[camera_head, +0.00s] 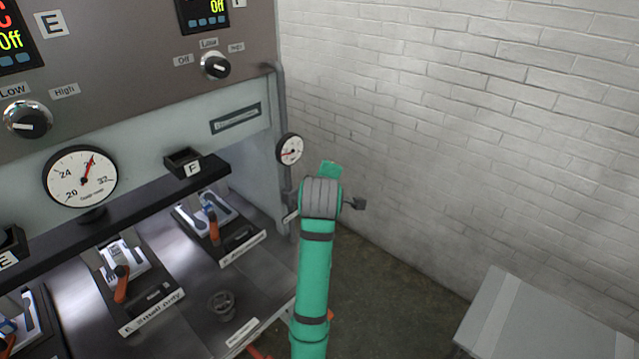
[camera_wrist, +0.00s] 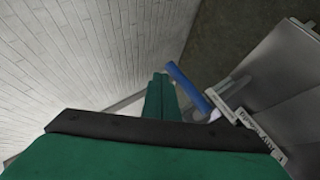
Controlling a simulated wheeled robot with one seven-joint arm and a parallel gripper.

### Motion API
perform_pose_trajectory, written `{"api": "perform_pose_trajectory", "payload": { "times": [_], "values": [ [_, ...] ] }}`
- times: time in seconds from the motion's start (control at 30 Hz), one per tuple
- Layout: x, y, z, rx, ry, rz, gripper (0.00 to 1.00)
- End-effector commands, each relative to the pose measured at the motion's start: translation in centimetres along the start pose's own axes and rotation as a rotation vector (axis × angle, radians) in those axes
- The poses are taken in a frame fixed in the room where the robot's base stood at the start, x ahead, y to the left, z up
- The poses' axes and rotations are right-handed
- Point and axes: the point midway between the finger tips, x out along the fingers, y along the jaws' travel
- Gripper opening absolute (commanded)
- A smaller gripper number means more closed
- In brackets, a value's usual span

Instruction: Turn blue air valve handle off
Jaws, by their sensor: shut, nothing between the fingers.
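The blue air valve handle (camera_wrist: 187,86) shows in the wrist view as a slanted blue bar, right of my gripper's fingers, by a grey pipe and white labels. My gripper (camera_wrist: 160,85) is green, and its fingers are shut with nothing between them. The fingertips lie close beside the handle's upper end; I cannot tell if they touch. In the head view my gripper (camera_head: 328,168) is at the machine's right corner, in front of the brick wall, and the blue handle is hidden there, probably behind my arm.
A small round gauge (camera_head: 290,149) sits on the vertical pipe left of my gripper. The press machine (camera_head: 140,90) with a large gauge (camera_head: 81,177) and orange-handled presses fills the left. A white brick wall (camera_head: 470,110) stands behind. A grey box (camera_head: 540,320) is at lower right.

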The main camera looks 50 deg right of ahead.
Motion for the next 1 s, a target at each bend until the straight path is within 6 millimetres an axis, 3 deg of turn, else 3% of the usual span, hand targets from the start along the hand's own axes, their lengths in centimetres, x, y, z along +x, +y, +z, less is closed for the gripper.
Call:
{"api": "perform_pose_trajectory", "payload": {
  "times": [0.63, 0.9, 1.0],
  "values": [
    [-0.1, 0.3, -0.2, -0.001, 0.001, 0.001, 0.00],
    [-2.1, 3.5, -2.3, -0.002, 0.006, 0.004, 0.00],
    [-3.8, 4.8, -1.7, -0.001, 0.005, 0.004, 0.00]
  ]
}}
